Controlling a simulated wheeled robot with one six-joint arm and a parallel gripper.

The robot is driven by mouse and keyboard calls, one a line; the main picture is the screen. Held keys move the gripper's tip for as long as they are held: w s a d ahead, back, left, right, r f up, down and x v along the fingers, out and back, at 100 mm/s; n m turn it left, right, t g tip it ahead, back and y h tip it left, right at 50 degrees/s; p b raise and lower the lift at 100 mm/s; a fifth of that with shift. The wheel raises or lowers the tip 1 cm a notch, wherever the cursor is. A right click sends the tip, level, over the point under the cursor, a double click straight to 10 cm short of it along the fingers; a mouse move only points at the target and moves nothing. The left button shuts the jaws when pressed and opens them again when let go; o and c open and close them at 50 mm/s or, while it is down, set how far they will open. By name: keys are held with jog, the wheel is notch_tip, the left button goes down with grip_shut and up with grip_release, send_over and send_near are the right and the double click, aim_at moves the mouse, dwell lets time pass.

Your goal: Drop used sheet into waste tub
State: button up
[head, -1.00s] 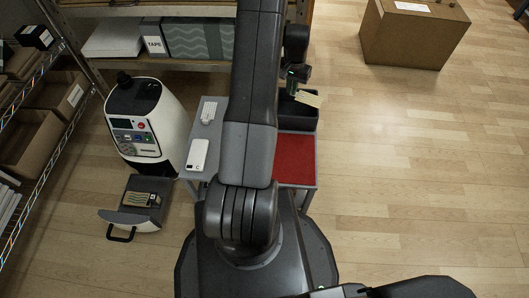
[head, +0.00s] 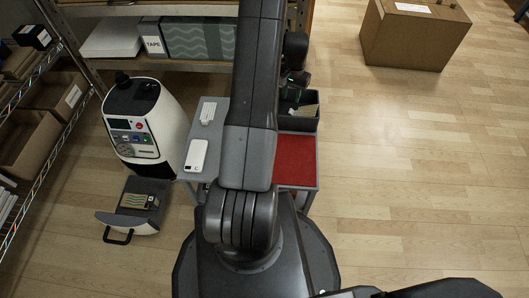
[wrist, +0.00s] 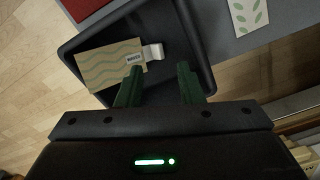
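The used sheet (wrist: 105,62), tan with green wavy lines and a small label, lies inside the dark waste tub (wrist: 204,55) in the wrist view. A small pale tab-like piece (wrist: 153,52) is beside it in the tub. My gripper (wrist: 160,76) is open above the tub, its two green fingers apart with nothing between them. The left fingertip overlaps the sheet's edge in the picture; contact cannot be told. In the head view the sheet (head: 308,110) shows low inside the tub (head: 313,125), and my arm hides the tub's left part.
A grey table (head: 221,108) bears a white phone-like item (head: 196,155) and a red mat (head: 295,152). A white machine (head: 170,125) with a pulled-out drawer (head: 130,217) stands left. A cardboard box (head: 412,40) is far right. The wooden floor at right is clear.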

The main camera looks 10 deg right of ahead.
notch_tip(320, 180, up, 14)
jog(key=p, duration=0.3)
jog(key=shift+p, duration=0.3)
jog(key=shift+f, duration=0.15)
notch_tip(320, 180, down, 14)
jog(key=b, duration=0.4)
jog(key=shift+f, duration=0.2)
jog(key=shift+r+p, duration=1.6)
jog(key=shift+r, duration=1.05)
jog(key=shift+f, duration=0.1)
